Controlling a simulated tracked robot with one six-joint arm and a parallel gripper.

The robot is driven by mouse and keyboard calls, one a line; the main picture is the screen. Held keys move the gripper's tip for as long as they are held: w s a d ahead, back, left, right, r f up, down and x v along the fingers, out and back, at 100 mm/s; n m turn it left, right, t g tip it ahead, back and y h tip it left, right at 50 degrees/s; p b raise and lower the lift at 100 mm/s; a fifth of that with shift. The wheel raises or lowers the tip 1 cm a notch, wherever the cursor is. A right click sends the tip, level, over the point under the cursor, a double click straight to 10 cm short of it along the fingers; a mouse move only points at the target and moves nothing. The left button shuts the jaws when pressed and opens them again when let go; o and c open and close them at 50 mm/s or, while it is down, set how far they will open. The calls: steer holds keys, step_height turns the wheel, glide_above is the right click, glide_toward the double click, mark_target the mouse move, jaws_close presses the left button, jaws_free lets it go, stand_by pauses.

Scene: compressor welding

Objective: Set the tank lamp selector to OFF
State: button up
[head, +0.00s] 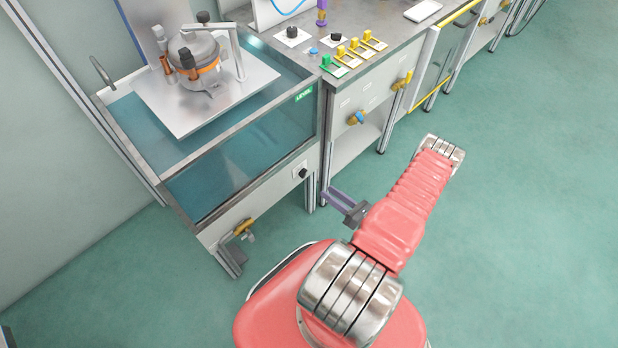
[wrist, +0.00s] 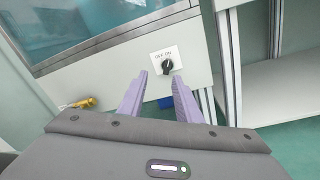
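The tank lamp selector is a black rotary knob (head: 302,173) on a small white plate, on the front panel below the water tank. In the wrist view the knob (wrist: 167,67) sits under printed OFF and ON marks, OFF on the left and ON on the right. Its pointer direction is too small to tell. My gripper (head: 326,196) has purple fingers and is just in front of the panel in the head view. In the wrist view my gripper (wrist: 160,77) is open, its fingertips apart below the knob and to both sides, with nothing between them. I see no contact.
The glass-walled water tank (head: 240,155) stands above the panel, with a compressor (head: 195,60) on a plate over it. A yellow-handled valve (head: 243,228) is below left. A workbench (head: 372,85) with several switches adjoins on the right. The green floor is clear.

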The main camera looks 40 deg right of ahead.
mark_target(305, 175)
steer(key=shift+s+f+m+h, duration=0.4)
steer(key=shift+f, duration=0.2)
steer(key=shift+s+f+m+h, duration=0.4)
steer(key=shift+f, duration=0.15)
steer(key=shift+w, duration=0.15)
steer(key=shift+w+a, duration=0.2)
steer(key=shift+w, duration=6.6)
steer(key=shift+c, duration=0.4)
steer(key=shift+d, duration=0.1)
jaws_close()
